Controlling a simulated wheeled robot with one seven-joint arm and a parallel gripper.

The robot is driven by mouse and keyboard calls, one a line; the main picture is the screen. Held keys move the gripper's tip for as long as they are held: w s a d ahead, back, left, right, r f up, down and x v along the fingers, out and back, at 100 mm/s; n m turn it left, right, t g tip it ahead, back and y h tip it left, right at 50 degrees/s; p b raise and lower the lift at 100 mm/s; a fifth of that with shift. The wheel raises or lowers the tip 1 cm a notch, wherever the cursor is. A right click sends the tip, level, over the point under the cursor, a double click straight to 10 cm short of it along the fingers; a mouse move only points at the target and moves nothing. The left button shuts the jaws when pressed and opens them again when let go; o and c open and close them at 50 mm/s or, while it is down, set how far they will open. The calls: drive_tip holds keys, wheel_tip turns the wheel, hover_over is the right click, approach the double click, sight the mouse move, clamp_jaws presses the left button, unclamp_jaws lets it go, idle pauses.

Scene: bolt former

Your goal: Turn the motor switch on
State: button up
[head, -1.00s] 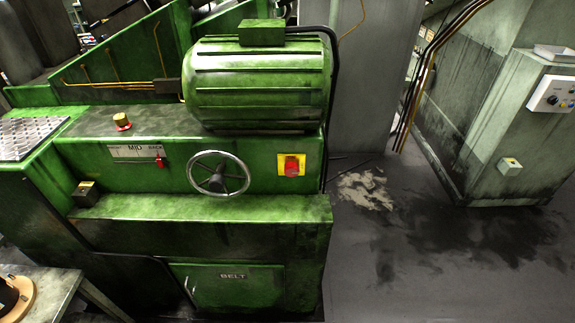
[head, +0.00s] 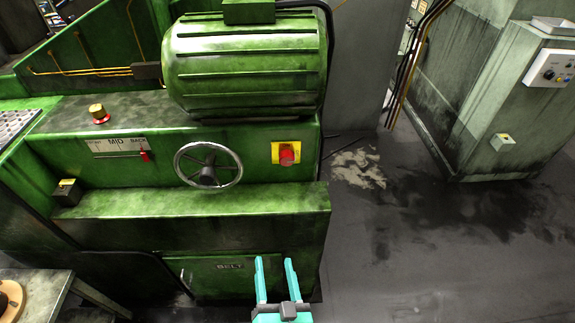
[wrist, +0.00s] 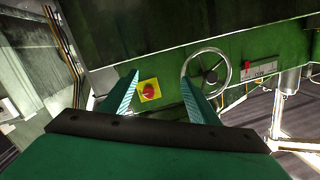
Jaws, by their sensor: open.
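The motor switch is a red rotary knob (head: 287,154) on a yellow square plate (head: 276,147), on the front of the green machine right of the handwheel. In the wrist view the red knob (wrist: 148,93) on its yellow plate (wrist: 150,85) shows between the two fingers, nearer the left one, some way beyond them. My gripper (head: 276,262) has two parallel teal fingers and is open and empty. In the head view it is low, in front of the BELT door and below the switch. In the wrist view my gripper (wrist: 163,90) spans the middle.
A spoked handwheel (head: 208,165) sticks out left of the switch. A green ledge (head: 190,208) juts out below it, and the ribbed motor (head: 245,70) sits above. A grey cabinet (head: 500,110) stands at the right, with open floor (head: 400,270) between.

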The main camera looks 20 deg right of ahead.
sight(287, 162)
drive_tip(key=w+d+r+m+h, duration=0.1)
drive_tip(key=w+d+r+m, duration=0.3)
drive_tip(key=w, duration=0.3)
drive_tip(key=w+d+r+m+h, duration=0.1)
drive_tip(key=w+d+r+m, duration=0.1)
drive_tip(key=w+d+r, duration=0.4)
drive_tip(key=shift+t, duration=0.4)
drive_tip(key=x, duration=0.7)
drive_tip(key=a+r+x, duration=0.1)
drive_tip(key=x, duration=0.3)
drive_tip(key=shift+w, duration=0.25)
drive_tip(key=c, duration=1)
drive_tip(key=shift+c, duration=0.2)
